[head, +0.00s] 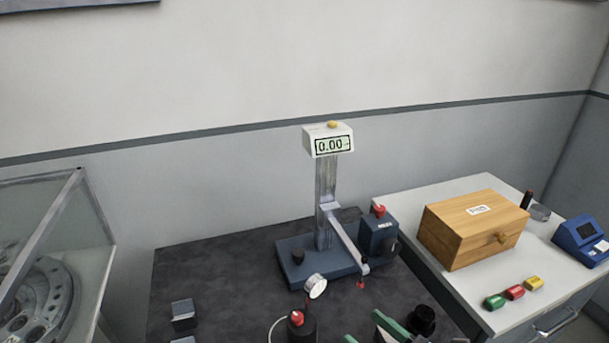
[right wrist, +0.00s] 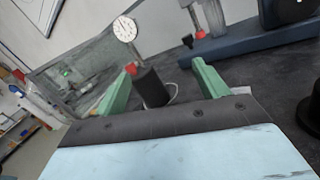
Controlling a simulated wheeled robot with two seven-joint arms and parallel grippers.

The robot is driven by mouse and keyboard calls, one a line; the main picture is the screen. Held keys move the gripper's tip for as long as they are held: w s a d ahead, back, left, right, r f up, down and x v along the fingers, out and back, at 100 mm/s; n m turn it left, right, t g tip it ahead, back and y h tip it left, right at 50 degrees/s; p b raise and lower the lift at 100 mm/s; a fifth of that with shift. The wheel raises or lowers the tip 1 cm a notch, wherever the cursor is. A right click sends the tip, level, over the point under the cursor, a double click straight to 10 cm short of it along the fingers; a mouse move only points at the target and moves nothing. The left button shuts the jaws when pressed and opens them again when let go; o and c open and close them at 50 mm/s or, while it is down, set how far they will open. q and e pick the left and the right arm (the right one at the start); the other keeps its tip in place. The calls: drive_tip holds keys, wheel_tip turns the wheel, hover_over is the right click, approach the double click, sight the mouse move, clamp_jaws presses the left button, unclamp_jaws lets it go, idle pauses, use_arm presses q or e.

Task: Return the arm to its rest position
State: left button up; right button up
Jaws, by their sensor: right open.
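My right gripper (head: 364,330) shows at the bottom edge of the head view, with green fingers. In the right wrist view my right gripper (right wrist: 164,72) has its two green fingers spread apart with nothing held between them. Beyond the fingers stands a black cylindrical base (right wrist: 152,87) with a red knob and a round dial gauge (right wrist: 125,29). In the head view the dial gauge (head: 316,286) stands left of the gripper, apart from it. Most of my right arm is hidden below the picture. My left gripper is not in view.
A height gauge (head: 326,190) reading 0.00 stands on the dark table (head: 210,265), with a dark block (head: 378,234) beside it. Metal blocks (head: 184,314) lie front left. A wooden box (head: 470,228) and coloured pieces (head: 515,292) rest on the white bench at right. A glass case (head: 50,255) is at left.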

drive_tip(key=d+m+t+h, duration=0.1)
drive_tip(key=m+h, duration=0.1)
drive_tip(key=m, duration=0.1)
drive_tip(key=w+d+r+m+t+h, duration=0.1)
drive_tip(key=d+m+h, duration=0.1)
drive_tip(key=m, duration=0.1)
drive_tip(key=w+d+r+m+t+h, duration=0.1)
drive_tip(key=d+m+h, duration=0.1)
drive_tip(key=m, duration=0.2)
drive_tip(key=shift+r+t, duration=0.1)
drive_tip(key=shift+t, duration=0.3)
drive_tip(key=s+d+f+m+g+h, duration=0.3)
drive_tip(key=d+m+h, duration=0.55)
drive_tip(key=m, duration=0.85)
drive_tip(key=s+a+f+m+g+y, duration=0.1)
drive_tip(key=s+a+f+m+g, duration=0.1)
drive_tip(key=s+f+m+g, duration=0.35)
drive_tip(key=s+a+f+m+g+y, duration=0.1)
drive_tip(key=s+a+f+m+g, duration=0.1)
drive_tip(key=s+m+g, duration=0.6)
drive_tip(key=s+f+n, duration=0.1)
drive_tip(key=s+f, duration=0.1)
drive_tip(key=f, duration=1.1)
drive_tip(key=s+f+n, duration=0.1)
drive_tip(key=s+f, duration=0.1)
drive_tip(key=f, duration=1)
drive_tip(key=s+d+f, duration=0.3)
drive_tip(key=s+f, duration=1.1)
drive_tip(key=s, duration=0.1)
drive_tip(key=shift+f, duration=0.3)
